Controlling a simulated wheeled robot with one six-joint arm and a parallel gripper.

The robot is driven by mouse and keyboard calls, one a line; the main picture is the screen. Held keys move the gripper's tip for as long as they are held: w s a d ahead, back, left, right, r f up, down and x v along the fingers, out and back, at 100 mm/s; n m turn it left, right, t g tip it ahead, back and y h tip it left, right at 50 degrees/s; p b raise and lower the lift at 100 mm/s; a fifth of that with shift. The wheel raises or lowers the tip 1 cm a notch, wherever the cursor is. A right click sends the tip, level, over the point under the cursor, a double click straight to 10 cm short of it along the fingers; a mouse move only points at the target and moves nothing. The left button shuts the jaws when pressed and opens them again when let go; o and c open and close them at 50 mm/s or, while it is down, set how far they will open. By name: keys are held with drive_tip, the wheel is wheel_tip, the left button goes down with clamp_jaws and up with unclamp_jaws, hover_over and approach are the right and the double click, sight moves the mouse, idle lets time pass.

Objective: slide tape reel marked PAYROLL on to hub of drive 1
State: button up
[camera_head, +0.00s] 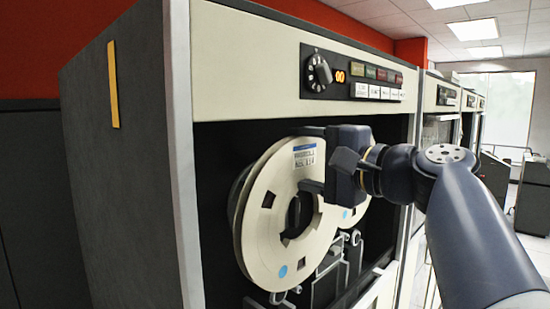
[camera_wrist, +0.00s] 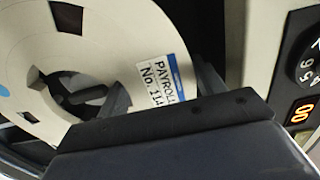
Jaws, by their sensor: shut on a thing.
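The cream tape reel (camera_head: 265,230) has a blue and white label reading PAYROLL, clear in the wrist view on the reel (camera_wrist: 110,40). It stands upright in front of the drive's dark recess in the head view. My gripper (camera_head: 312,160) is shut on the reel at its upper right, one finger above the label and one near the centre hole. The drive (camera_head: 245,40) is a cream and grey cabinet showing "00" on its panel. Something dark shows through the reel's centre hole (camera_head: 299,215); whether the hub is inside it I cannot tell.
A second cream reel (camera_head: 355,213) sits to the right in the recess, partly behind my gripper. Metal tape guides (camera_head: 335,275) are below. A knob (camera_head: 319,71) and buttons sit above. More cabinets (camera_head: 440,95) stand to the right.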

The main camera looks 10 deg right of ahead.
drive_tip(key=shift+p+x, duration=0.35)
drive_tip(key=shift+x, duration=1.95)
drive_tip(key=o, duration=1.5)
drive_tip(key=shift+c, duration=0.2)
drive_tip(key=shift+c, duration=1.3)
drive_tip(key=shift+b+v, duration=1.2)
drive_tip(key=shift+v, duration=3.8)
drive_tip(key=shift+w+a, duration=0.1)
drive_tip(key=shift+p+x, duration=1.2)
drive_tip(key=shift+x, duration=3.7)
